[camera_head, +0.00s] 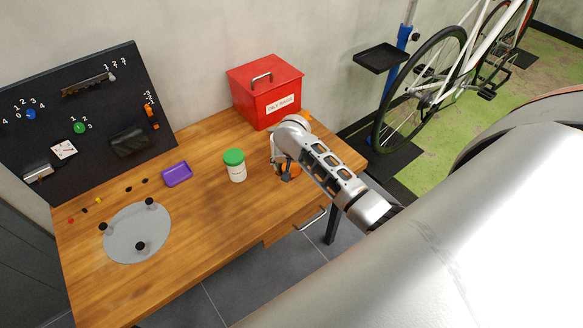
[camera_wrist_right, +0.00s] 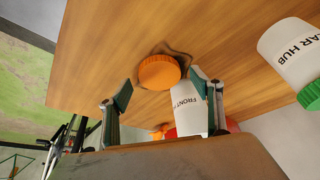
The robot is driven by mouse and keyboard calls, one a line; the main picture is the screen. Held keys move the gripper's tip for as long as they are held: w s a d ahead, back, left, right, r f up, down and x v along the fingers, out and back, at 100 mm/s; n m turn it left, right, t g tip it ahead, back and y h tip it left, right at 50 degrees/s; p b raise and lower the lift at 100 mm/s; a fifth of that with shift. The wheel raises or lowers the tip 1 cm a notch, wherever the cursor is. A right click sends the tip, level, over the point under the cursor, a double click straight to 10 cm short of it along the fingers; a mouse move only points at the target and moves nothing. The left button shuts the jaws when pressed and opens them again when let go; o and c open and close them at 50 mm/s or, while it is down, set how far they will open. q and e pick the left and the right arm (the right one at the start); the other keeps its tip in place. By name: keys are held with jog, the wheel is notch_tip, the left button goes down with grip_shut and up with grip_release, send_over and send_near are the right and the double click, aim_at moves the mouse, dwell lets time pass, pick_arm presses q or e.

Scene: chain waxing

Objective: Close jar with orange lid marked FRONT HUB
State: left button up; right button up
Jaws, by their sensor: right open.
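An orange lid (camera_wrist_right: 158,72) lies on the wooden table between the spread fingers of my right gripper (camera_wrist_right: 161,90) in the right wrist view. A white jar marked FRONT HUB (camera_wrist_right: 187,104) stands behind the lid, partly covered by one finger; I cannot see its rim clearly. In the head view, my right gripper (camera_head: 281,166) is low over the table, with the orange lid (camera_head: 291,170) partly visible beneath it. The FRONT HUB jar is hidden there by my gripper and arm. My right gripper is open and empty. My left gripper is out of view.
A white jar with a green lid (camera_head: 236,165), its label partly reading HUB, stands left of my gripper. A red box (camera_head: 266,92) stands at the back.

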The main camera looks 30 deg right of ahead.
jog(key=shift+w+f, duration=0.1)
jog(key=shift+f, duration=0.2)
jog(key=c, duration=0.9)
jog(key=shift+w+d+r, duration=0.1)
